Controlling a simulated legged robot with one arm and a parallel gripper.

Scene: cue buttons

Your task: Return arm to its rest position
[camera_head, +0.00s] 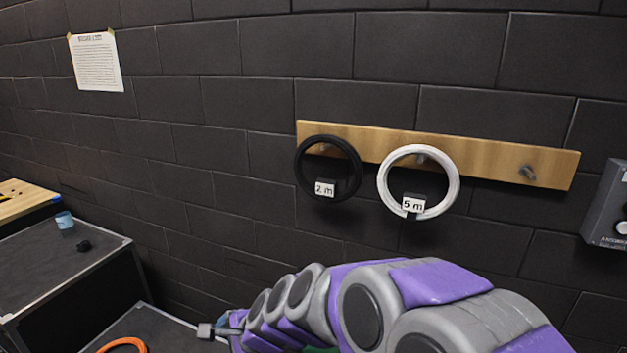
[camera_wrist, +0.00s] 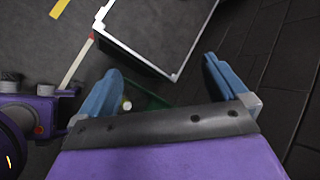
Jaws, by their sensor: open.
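My arm (camera_head: 365,308) reaches from the lower right of the head view toward the left, low in front of the wall. My gripper (camera_wrist: 163,68) shows in the wrist view with its two blue fingers spread wide and nothing between them. Beyond the fingers lies a dark, white-edged case top (camera_wrist: 160,30) and the dark floor. In the head view the far end of my arm is small and partly hidden, near the case at the bottom left.
A black coil (camera_head: 328,168) marked 2 m and a white coil (camera_head: 418,182) marked 5 m hang on a wooden peg board (camera_head: 490,162). A grey box (camera_head: 609,205) is on the wall at right. Dark cases (camera_head: 70,285) stand at left; an orange ring (camera_head: 124,342) lies below.

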